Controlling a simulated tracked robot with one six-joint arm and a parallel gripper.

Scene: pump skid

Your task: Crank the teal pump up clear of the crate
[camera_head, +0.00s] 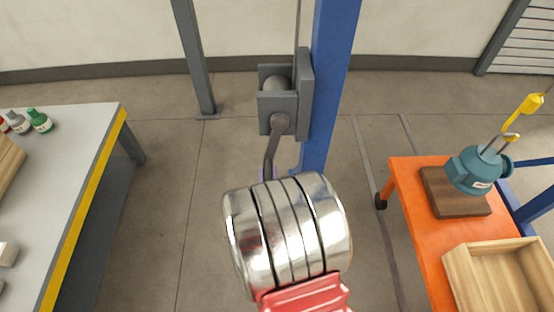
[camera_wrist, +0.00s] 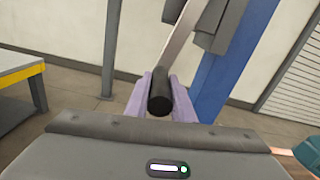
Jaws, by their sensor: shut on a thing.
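The teal pump (camera_head: 474,170) is at the right, over a dark wooden board (camera_head: 455,197); I cannot tell whether it touches the board. A yellow hook (camera_head: 522,112) is at its top loop. The open pale wooden crate (camera_head: 452,262) is nearer than the pump. The winch (camera_head: 277,95) is on a blue post, its crank arm (camera_head: 271,150) pointing down. My gripper (camera_wrist: 160,92), with purple fingers, is shut on the black crank grip (camera_wrist: 160,102). In the head view my silver wrist hides most of the gripper. Part of the pump shows in the wrist view (camera_wrist: 309,155).
The blue post (camera_head: 328,90) stands right beside the winch. The orange table (camera_head: 415,215) carries the board and crate. A grey bench (camera_head: 75,150) with bottles is at the left. A grey post (camera_head: 194,55) stands behind. Bare floor lies between bench and table.

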